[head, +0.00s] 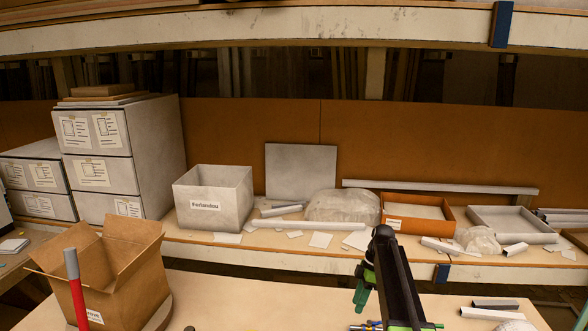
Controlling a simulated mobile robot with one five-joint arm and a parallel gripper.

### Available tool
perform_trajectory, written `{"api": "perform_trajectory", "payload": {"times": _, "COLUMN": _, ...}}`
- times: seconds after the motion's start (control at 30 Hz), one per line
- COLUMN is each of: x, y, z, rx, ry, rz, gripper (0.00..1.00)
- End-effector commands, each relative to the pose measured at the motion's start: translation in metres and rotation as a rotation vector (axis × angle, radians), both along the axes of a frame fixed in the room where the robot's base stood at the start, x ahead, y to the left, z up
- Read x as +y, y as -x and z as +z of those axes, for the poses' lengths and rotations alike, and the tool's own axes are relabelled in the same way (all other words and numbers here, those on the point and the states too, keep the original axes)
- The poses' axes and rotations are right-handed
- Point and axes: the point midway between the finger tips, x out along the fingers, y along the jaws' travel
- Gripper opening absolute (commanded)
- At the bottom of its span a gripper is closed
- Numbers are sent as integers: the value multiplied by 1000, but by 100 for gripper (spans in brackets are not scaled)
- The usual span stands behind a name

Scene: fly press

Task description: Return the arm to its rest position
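My arm (395,280) rises from the bottom edge, right of centre, with a black link and green parts. Its end bends over at the top. My gripper (362,289), a dark and green piece, hangs beside the link on its left, above the near table. The fingertips are too small and overlapped to tell whether they are open or shut. I see nothing clearly held in it.
An open cardboard box (110,270) and a red post with a grey tip (75,285) stand at the left. The near table (250,300) is mostly clear in the middle. Metal pieces (492,313) lie at its right. Behind, a bench holds a grey bin (213,205) and an orange tray (400,222).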

Motion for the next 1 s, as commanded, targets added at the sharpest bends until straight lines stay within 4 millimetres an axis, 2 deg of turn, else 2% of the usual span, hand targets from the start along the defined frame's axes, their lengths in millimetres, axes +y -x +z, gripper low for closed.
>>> {"api": "perform_trajectory", "payload": {"times": 0.03, "x": 23, "y": 34, "z": -2, "rx": 8, "ry": 37, "rz": -42, "gripper": 37}}
{"api": "perform_trajectory", "payload": {"times": 0.1, "x": 45, "y": 68, "z": -6, "rx": 20, "ry": 100, "rz": -144, "gripper": 37}}
{"api": "perform_trajectory", "payload": {"times": 0.2, "x": 66, "y": 116, "z": -10, "rx": 29, "ry": 195, "rz": -345, "gripper": 37}}
{"api": "perform_trajectory", "payload": {"times": 0.3, "x": 73, "y": 158, "z": -13, "rx": 28, "ry": 277, "rz": -595, "gripper": 37}}
{"api": "perform_trajectory", "payload": {"times": 0.4, "x": 65, "y": 190, "z": -15, "rx": 23, "ry": 341, "rz": -889, "gripper": 37}}
{"api": "perform_trajectory", "payload": {"times": 0.5, "x": 57, "y": 200, "z": -15, "rx": 21, "ry": 372, "rz": -1145, "gripper": 37}}
{"api": "perform_trajectory", "payload": {"times": 0.6, "x": 52, "y": 194, "z": -15, "rx": 27, "ry": 382, "rz": -1329, "gripper": 37}}
{"api": "perform_trajectory", "payload": {"times": 0.7, "x": 52, "y": 191, "z": -15, "rx": 40, "ry": 379, "rz": -1434, "gripper": 37}}
{"api": "perform_trajectory", "payload": {"times": 1.0, "x": 51, "y": 190, "z": -15, "rx": 50, "ry": 379, "rz": -1470, "gripper": 37}}
